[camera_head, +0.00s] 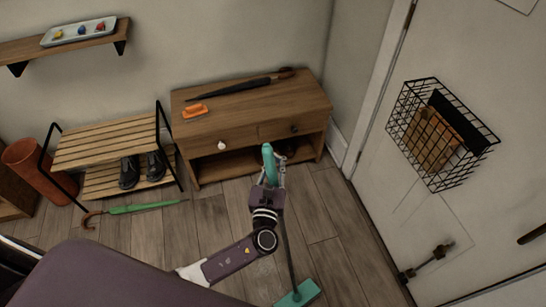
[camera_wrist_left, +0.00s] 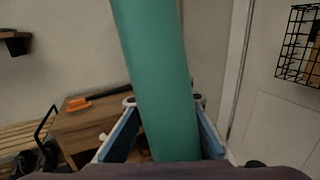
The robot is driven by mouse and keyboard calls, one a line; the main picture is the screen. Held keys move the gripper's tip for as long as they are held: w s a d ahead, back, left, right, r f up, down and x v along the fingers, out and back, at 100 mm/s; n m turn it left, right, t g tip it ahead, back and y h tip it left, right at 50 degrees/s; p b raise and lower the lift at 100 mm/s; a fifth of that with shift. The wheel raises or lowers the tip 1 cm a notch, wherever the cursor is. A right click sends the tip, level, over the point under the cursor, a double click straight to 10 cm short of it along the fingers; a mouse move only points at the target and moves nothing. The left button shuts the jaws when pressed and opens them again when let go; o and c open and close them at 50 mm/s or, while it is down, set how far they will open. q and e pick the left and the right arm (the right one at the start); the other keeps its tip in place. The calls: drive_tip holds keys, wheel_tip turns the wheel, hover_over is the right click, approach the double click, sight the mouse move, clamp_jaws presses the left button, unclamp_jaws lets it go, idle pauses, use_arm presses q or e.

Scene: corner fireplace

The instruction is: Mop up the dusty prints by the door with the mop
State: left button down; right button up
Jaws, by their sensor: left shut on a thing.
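The mop has a teal handle grip (camera_head: 268,160), a thin dark shaft (camera_head: 289,255) and a teal head (camera_head: 298,294) at the bottom edge of the head view. The head appears down at the wooden floor. My left gripper (camera_head: 270,178) is shut on the teal grip, which stands up between its fingers. In the left wrist view the teal handle (camera_wrist_left: 158,70) rises between the two fingers of the left gripper (camera_wrist_left: 164,110). I cannot make out the dusty prints clearly; my left arm covers part of the floor. My right gripper is not in view.
A wooden cabinet (camera_head: 225,127) stands behind the mop, with a slatted shoe rack (camera_head: 105,148) to its left. A green umbrella (camera_head: 145,207) lies on the floor. The white door (camera_head: 400,220), with a wire basket (camera_head: 437,135), is at right. Floor between cabinet and door is clear.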

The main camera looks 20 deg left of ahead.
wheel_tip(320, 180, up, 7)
drive_tip(key=p, duration=0.6)
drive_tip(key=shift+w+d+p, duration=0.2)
drive_tip(key=shift+p, duration=0.15)
idle(0.9)
